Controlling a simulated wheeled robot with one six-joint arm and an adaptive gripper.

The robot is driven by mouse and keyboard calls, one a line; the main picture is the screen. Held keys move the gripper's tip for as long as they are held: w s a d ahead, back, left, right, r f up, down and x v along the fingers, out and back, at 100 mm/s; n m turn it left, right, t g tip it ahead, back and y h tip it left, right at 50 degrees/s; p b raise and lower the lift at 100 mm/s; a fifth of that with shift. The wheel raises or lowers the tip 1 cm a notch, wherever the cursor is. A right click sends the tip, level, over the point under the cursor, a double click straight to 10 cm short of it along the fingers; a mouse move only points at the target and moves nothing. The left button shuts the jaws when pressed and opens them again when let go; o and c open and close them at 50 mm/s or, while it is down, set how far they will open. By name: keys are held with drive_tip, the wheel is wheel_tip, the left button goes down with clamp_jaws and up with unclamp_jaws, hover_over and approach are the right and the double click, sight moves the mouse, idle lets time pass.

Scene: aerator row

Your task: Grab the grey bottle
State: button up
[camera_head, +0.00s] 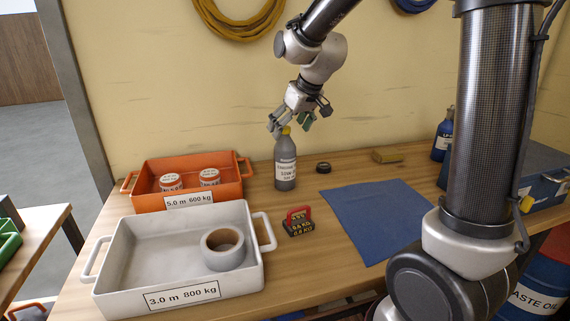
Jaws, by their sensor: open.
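The grey bottle (285,167) stands upright on the wooden workbench. It has a white label and a yellow cap (286,130). My gripper (289,127) points down over the bottle's top, with its fingers apart near the cap. One finger is to the left of the cap and the other is to the right. I cannot tell whether either finger touches the cap.
An orange tray (196,202) holding two white-labelled cans is left of the bottle. A white tray (250,275) with a tape roll (223,247) is in front. A red-handled block (298,222), a dark ring (323,168) and a blue mat (378,218) lie nearby.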

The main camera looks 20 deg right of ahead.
sight(281, 142)
drive_tip(key=x, duration=0.8)
drive_tip(key=shift+w+r, duration=0.1)
drive_tip(key=shift+w, duration=0.05)
drive_tip(key=shift+c, duration=0.2)
drive_tip(key=c, duration=1.7)
clamp_jaws()
drive_tip(key=shift+r, duration=0.1)
